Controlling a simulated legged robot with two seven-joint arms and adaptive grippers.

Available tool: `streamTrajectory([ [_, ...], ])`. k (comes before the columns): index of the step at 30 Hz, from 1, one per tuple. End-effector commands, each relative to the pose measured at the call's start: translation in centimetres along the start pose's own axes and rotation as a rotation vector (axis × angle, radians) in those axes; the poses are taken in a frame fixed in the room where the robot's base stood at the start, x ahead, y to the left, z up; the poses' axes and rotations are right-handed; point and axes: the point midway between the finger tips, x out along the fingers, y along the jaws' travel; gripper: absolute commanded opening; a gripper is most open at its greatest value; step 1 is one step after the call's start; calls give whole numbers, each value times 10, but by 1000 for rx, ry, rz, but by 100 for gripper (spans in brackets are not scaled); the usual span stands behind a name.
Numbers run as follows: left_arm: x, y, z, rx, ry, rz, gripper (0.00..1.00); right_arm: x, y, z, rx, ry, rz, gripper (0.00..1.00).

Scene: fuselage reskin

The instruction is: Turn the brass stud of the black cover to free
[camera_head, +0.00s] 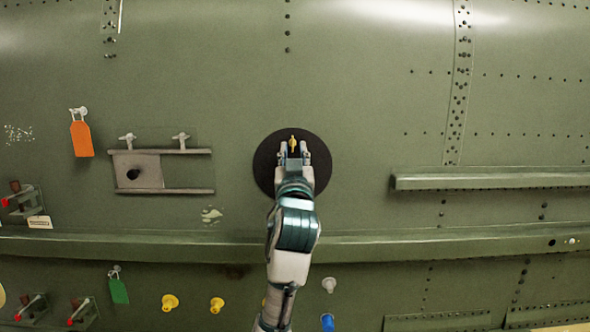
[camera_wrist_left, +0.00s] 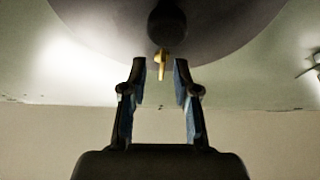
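The black cover (camera_head: 265,165) is a round disc on the green fuselage panel, in the middle of the head view. It also fills the top of the left wrist view (camera_wrist_left: 100,18). Its brass stud (camera_head: 293,144) stands out from the disc; in the left wrist view the stud (camera_wrist_left: 162,62) hangs below a dark round knob. My left gripper (camera_head: 293,153) is in front of the cover. In the left wrist view my left gripper (camera_wrist_left: 160,78) is open, its blue-padded fingers on either side of the stud with gaps to both. My right gripper is not in view.
A grey sliding plate (camera_head: 138,171) in rails sits left of the cover, with an orange tag (camera_head: 82,138) beyond it. A long ledge (camera_head: 400,245) runs below the cover; a shorter rail (camera_head: 490,178) is at right. Yellow knobs (camera_head: 170,302) and a green tag (camera_head: 118,291) are lower left.

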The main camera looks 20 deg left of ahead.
Motion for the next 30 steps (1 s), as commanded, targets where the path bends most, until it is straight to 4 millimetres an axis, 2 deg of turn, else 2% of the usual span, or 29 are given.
streamTrajectory([
  [9,-68,2,2,-2,0,3,30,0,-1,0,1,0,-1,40],
  [15,-98,2,3,-1,-3,2,30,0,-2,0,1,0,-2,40],
  [19,-105,2,4,0,-3,1,30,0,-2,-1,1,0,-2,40],
  [27,-106,2,3,0,-3,1,30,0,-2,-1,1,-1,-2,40],
  [30,-105,1,13,2,-17,3,30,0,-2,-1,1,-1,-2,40],
])
